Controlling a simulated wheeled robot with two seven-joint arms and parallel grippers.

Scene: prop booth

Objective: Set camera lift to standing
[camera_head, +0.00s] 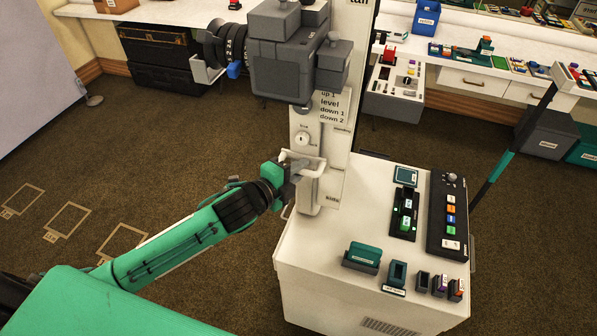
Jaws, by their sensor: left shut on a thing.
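The camera lift is a white column (357,60) rising from a white cabinet (300,250). A grey camera (285,60) is mounted high on it. Labels on the column read "tall" at the top, "standing" (342,129) in the middle and "kids" (332,198) low down. A pale handle bracket (318,166) sits on the column between the "standing" and "kids" labels, nearer "kids". My left gripper (294,171) is shut at this handle; its fingertips are partly hidden against the bracket. My right gripper is out of view.
The cabinet top carries a dark button panel (450,215), a switch block (404,215) and small teal holders (362,257). A black and teal bar (515,140) slants at the right. White counters with props stand behind. Carpet at left is open.

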